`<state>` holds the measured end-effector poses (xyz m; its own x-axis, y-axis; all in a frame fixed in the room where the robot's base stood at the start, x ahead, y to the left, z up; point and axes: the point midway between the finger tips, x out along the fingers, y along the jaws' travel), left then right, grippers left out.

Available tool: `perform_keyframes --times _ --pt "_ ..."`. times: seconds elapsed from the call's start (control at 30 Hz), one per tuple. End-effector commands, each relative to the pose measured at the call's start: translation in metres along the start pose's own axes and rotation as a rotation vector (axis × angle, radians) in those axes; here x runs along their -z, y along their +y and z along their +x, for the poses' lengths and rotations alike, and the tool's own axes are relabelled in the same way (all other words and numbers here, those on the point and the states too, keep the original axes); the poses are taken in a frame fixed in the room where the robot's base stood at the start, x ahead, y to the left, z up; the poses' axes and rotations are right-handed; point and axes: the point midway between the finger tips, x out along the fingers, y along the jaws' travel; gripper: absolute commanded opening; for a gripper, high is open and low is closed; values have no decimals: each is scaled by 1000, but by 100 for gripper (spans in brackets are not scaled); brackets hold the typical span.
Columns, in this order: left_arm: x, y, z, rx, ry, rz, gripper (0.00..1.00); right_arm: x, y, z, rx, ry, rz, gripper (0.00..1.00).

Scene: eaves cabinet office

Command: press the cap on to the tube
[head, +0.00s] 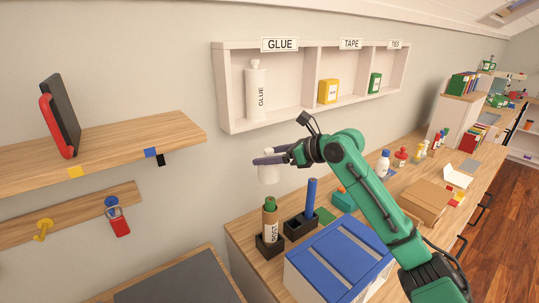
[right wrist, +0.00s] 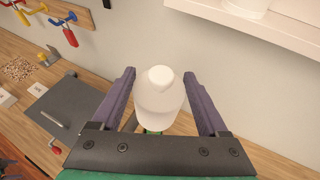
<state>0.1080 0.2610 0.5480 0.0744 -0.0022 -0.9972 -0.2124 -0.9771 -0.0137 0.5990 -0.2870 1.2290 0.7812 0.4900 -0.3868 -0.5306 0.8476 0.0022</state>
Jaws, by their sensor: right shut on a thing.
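My right gripper (head: 268,160) is shut on a white cap (head: 268,172), a rounded piece with a narrower top. In the right wrist view the white cap (right wrist: 160,100) sits between the two purple fingers (right wrist: 160,88). The brown tube (head: 270,222), with a green top and a white label, stands upright in a black holder (head: 268,246) on the wooden counter. The cap is above the tube, with a visible gap between them. A bit of green (right wrist: 150,131) shows below the cap in the right wrist view.
A blue rod (head: 311,197) stands in a second black holder (head: 300,227) to the right of the tube. A blue-lidded box (head: 340,262) stands in front. The wall shelf (head: 225,92) with a glue bottle (head: 256,88) is behind. A wooden shelf (head: 110,150) is at left.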

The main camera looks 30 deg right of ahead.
Motion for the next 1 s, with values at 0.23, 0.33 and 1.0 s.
perform_keyframes --times 0.23,0.33,1.0 --pt "17 -3 -2 4 29 0 98 16 1 5 -5 -1 0 16" --pt "12 -2 3 3 22 0 98 28 1 10 -5 0 1 16" --pt "7 -1 9 1 13 1 98 53 0 20 -4 -1 -2 16"
